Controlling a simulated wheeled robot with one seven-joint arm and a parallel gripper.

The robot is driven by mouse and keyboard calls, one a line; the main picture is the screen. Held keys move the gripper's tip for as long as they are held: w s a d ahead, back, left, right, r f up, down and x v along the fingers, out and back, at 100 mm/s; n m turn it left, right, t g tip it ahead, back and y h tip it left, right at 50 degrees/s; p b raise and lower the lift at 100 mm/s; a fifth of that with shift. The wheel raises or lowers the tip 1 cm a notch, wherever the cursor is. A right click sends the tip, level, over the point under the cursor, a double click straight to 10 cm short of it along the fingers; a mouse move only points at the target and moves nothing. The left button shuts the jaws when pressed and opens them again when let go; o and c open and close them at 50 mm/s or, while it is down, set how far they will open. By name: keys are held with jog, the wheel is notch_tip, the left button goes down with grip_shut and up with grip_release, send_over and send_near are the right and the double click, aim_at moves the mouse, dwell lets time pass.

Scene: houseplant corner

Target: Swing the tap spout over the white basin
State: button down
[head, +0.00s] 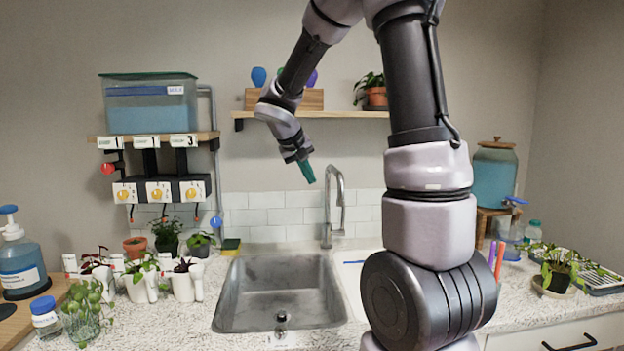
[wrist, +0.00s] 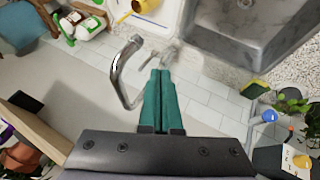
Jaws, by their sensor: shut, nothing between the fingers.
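The chrome tap (head: 327,215) stands behind the sinks, with its arched spout curving toward the front and slightly right. Its mouth shows near the line between the two basins; I cannot tell exactly what it is over. The white basin (head: 353,285) is right of the steel one and mostly hidden by my arm. In the wrist view the tap's spout (wrist: 120,75) lies just left of my fingers, and the white basin (wrist: 172,12) is at the top. My gripper (head: 311,180), with teal fingers, is shut and empty, left of the spout's top. It also shows in the wrist view (wrist: 160,72).
The steel basin (head: 245,295) is left of the white one. A yellow vessel (wrist: 143,6) shows at the white basin. Potted plants (head: 140,280) and a blue-capped bottle (head: 45,315) crowd the left counter. A shelf (head: 340,114) hangs above, behind the gripper.

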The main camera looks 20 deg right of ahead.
jog(key=w+d+f, duration=0.2)
jog(key=d+f, duration=0.4)
jog(key=d, duration=0.2)
jog(key=shift+w+f, duration=0.15)
jog(key=shift+w, duration=0.05)
